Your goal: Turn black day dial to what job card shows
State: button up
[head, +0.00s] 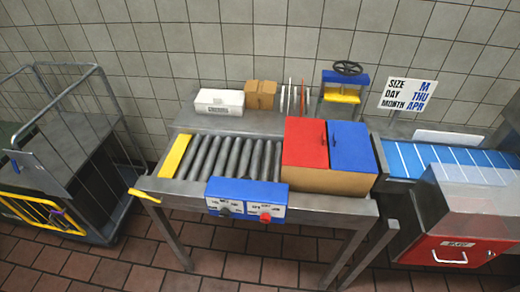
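The job card (408,95) is a white sign at the back right. It reads SIZE M, DAY THU, MONTH APR, with the values in blue. A blue control box (245,189) is on the front edge of the roller table. On its white front face are a black dial (224,210) at the left and a red dial (265,217) at the right. The small lettering around both dials is too small to read, so I cannot tell the black dial's setting. My gripper is not in view.
A roller table (330,204) carries a carton with red and blue flaps (328,181). A wire cage trolley (100,236) stands at the left. A blue conveyor (409,161) and a red-fronted steel unit (455,250) are at the right. Tiled floor (230,268) shows in front.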

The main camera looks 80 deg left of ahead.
aim_at(224, 213)
jog(key=u, duration=2.95)
